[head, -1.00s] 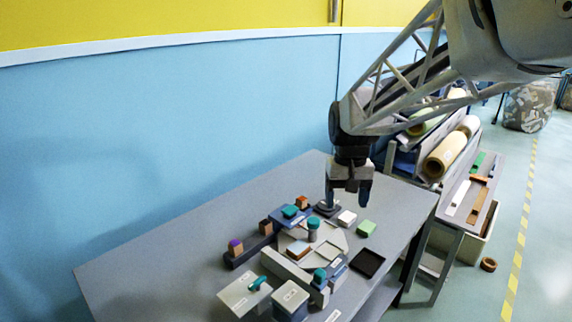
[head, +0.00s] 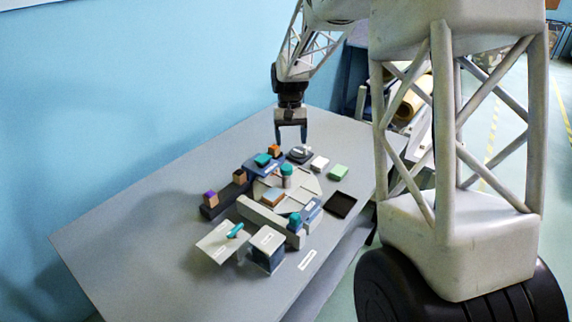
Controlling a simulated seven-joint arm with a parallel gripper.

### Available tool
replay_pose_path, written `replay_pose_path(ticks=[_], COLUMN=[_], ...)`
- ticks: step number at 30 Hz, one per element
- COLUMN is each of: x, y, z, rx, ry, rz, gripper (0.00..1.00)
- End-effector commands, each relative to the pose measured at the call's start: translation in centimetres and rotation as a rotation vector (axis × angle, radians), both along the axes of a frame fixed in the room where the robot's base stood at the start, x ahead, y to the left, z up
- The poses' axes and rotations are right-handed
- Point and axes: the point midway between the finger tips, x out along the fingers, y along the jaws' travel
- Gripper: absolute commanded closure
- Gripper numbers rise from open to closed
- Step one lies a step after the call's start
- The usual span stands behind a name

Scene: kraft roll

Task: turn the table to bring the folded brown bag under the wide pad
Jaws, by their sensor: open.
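The turning table (head: 309,186) is a pale, many-sided plate amid the fixtures on the grey workbench. A teal-topped post (head: 287,176) stands on it. A small flat brown piece (head: 272,198) lies at its left front, probably the folded brown bag; it is too small to be sure. Blue stations with teal tops stand at its back left (head: 263,161) and front right (head: 296,223). I cannot tell which holds the wide pad. My gripper (head: 291,139) is open and empty, pointing down behind the plate, near the dark round disc (head: 300,156). It appears apart from everything.
A white block (head: 319,162), a green block (head: 338,172) and a black tray (head: 341,205) lie to the right. A dark rail (head: 226,197) carries brown blocks at left. A white-topped box (head: 267,241) stands in front. The workbench's left side (head: 140,235) is clear. My arm fills the right foreground.

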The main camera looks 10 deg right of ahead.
Motion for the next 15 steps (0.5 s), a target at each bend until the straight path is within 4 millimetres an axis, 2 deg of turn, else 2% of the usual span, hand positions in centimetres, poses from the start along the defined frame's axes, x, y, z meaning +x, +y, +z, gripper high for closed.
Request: replay_pose_path(ticks=[1, 6, 15], x=[1.0, 3.3, 4.9], y=[0.2, 0.7, 1.1], z=[-0.9, -3.1, -4.8], rx=[-0.001, -0.001, -0.002], ry=[0.013, 0.048, 0.071], rz=[0.001, 0.003, 0.003], gripper=[0.29, 0.29, 0.29])
